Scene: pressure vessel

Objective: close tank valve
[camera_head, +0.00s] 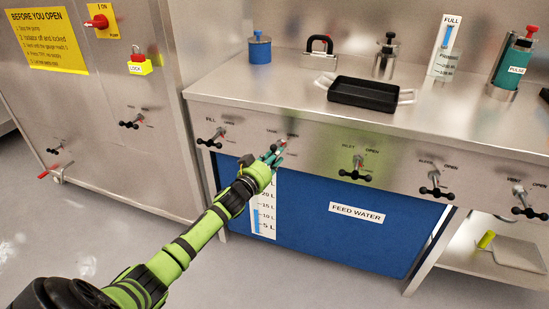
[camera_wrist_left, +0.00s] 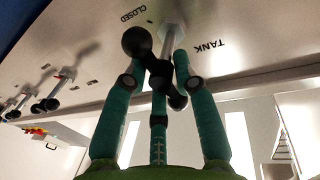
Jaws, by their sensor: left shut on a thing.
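The tank valve (camera_wrist_left: 160,68) has a black handle with round knobs on a silver stem. It comes out of the metal front panel, between the labels TANK and CLOSED, which appear upside down in the left wrist view. My left gripper (camera_head: 276,155) has green fingers and is at this valve, on the panel above the blue feed water tank. In the left wrist view its fingers (camera_wrist_left: 162,80) are around the handle and shut on it. The fingers hide most of the handle in the head view. My right gripper is in neither view.
Other black-handled valves stick out of the same panel: the fill valve (camera_head: 212,139) to the left, the inlet valve (camera_head: 356,171) and others to the right. The feed water tank (camera_head: 315,225) is below. A black tray (camera_head: 363,93) lies on the worktop. The floor in front is clear.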

